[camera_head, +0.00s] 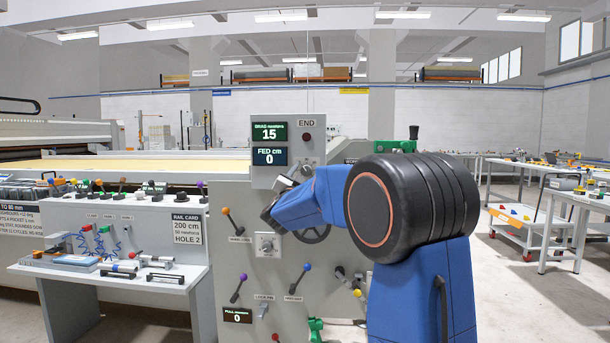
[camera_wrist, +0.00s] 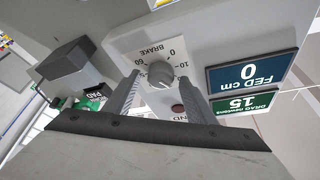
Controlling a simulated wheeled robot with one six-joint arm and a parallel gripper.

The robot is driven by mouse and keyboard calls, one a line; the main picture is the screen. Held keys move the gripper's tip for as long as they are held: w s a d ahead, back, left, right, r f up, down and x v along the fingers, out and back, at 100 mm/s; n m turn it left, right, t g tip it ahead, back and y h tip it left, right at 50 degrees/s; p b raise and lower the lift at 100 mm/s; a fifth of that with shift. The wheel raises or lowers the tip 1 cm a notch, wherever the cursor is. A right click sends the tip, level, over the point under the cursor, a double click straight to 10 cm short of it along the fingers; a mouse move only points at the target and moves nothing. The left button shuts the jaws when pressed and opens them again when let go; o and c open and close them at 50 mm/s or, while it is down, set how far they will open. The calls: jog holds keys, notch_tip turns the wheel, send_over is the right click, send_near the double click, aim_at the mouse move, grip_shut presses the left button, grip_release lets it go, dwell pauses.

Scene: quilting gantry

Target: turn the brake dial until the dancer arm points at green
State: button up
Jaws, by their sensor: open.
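The brake dial (camera_wrist: 160,75) is a round grey knob on a white plate marked BRAKE with a number scale, in the middle of the wrist view. My gripper (camera_wrist: 160,81) is open, its two fingers on either side of the dial. I cannot tell whether they touch it. In the head view, the dial (camera_head: 307,170) is on the grey END panel, partly hidden by my gripper (camera_head: 289,183). The drag display (camera_head: 269,133) reads 15 newtons and the fed display (camera_head: 269,156) reads 0 cm. I cannot make out the dancer arm or its green mark.
A dark red button (camera_head: 307,137) is above the dial. Below are a black handwheel (camera_head: 313,233) and several knobbed levers. A rail card (camera_head: 187,230) reads 200 cm, 50 newtons, HOLE 2. A grey block (camera_wrist: 70,66) juts out left of the dial in the wrist view.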

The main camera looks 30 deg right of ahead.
jog(key=v, duration=1.7)
jog(key=shift+a, duration=0.1)
jog(key=s+a+f+n+g+y, duration=0.2)
jog(key=s+a+f+n+y, duration=1.2)
jog(key=y, duration=0.3)
jog(key=s+d+f+g, duration=0.1)
jog(key=s+f+g, duration=0.2)
jog(key=s, duration=0.6)
jog(key=s+d+f+g+h, duration=0.1)
jog(key=s+f+g, duration=0.2)
jog(key=s+f, duration=0.4)
jog(key=s+d+f+n+g, duration=0.1)
jog(key=s+f, duration=0.4)
jog(key=s, duration=0.6)
jog(key=shift+s+d+g, duration=0.15)
jog(key=shift+d+g, duration=0.15)
jog(key=shift+g, duration=0.6)
